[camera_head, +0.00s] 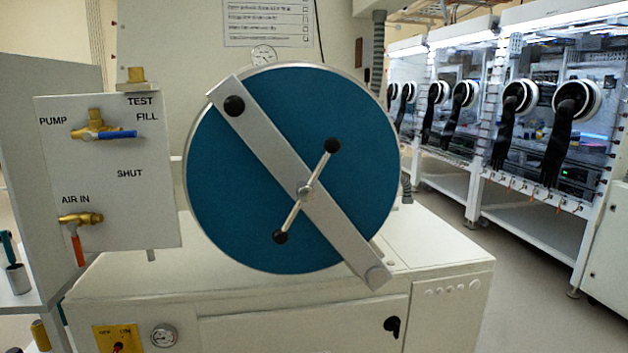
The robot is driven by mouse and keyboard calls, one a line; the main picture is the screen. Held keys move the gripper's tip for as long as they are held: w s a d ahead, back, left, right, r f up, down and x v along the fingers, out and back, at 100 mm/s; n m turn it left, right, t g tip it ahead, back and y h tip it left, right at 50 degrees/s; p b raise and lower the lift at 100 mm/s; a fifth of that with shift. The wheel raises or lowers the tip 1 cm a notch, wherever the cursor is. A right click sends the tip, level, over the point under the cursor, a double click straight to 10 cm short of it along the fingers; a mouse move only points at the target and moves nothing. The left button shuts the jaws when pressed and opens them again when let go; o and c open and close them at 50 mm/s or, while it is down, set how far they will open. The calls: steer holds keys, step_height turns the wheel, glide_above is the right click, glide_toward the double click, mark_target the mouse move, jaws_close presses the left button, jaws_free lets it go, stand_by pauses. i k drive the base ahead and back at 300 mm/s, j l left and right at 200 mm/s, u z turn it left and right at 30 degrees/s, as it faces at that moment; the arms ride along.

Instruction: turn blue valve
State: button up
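The blue valve is a brass body with a blue lever handle (116,134) on the upper part of a white panel (135,205) at the left. The lever lies roughly horizontal and extends to the right from the brass body (95,127). The label "PUMP" is to its left, "TEST" and "FILL" are above its right end, and "SHUT" is below. My gripper is not in view.
A second brass valve with an orange lever (77,246) pointing down sits lower, by "AIR IN". A large round blue door (225,180) with a diagonal bar (265,150) and black-knobbed handle stands right of the panel. Gloveboxes (535,110) line the right background.

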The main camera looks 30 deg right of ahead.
mark_target(88, 136)
steer(key=i+j, duration=0.25)
steer(key=j, duration=0.15)
steer(key=i+j+z, duration=0.1)
steer(key=i+j, duration=0.15)
steer(key=j, duration=0.15)
steer(key=i+j, duration=0.25)
steer(key=j, duration=0.2)
